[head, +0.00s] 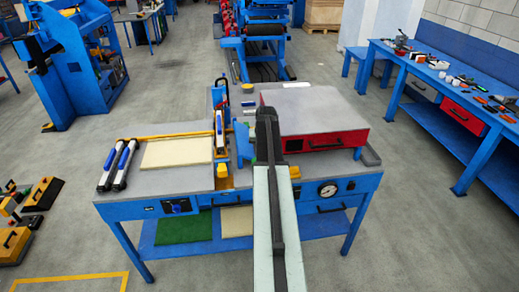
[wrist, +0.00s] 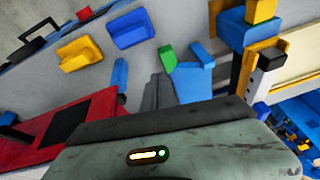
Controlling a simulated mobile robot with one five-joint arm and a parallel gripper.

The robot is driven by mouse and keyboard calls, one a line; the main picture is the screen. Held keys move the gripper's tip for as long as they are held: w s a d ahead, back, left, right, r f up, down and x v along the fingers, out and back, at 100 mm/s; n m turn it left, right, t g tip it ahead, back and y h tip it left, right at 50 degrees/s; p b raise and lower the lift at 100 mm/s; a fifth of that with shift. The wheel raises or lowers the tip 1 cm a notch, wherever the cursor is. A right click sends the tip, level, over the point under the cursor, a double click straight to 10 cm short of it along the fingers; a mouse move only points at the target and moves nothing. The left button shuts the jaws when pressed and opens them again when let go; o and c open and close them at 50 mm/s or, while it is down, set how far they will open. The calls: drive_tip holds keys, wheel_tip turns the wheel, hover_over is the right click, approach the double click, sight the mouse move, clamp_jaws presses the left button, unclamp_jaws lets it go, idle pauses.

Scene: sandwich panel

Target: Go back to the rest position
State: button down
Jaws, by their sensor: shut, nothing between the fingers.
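My gripper (head: 267,113) shows in the head view at the end of my outstretched arm, over the middle of the blue workbench (head: 158,201). It is shut and empty. In the wrist view its dark fingers (wrist: 157,93) stick out past the grey-green housing over the bench. No part of a rest position is marked in either view.
A red box with a grey lid (head: 322,108) stands just right of my gripper. A cream panel (head: 178,152) lies left, beside two blue-and-white tubes (head: 118,165). In the wrist view, a yellow bin (wrist: 79,53) and a blue bin (wrist: 130,29) sit ahead.

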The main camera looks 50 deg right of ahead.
drive_tip(key=shift+v, duration=0.8)
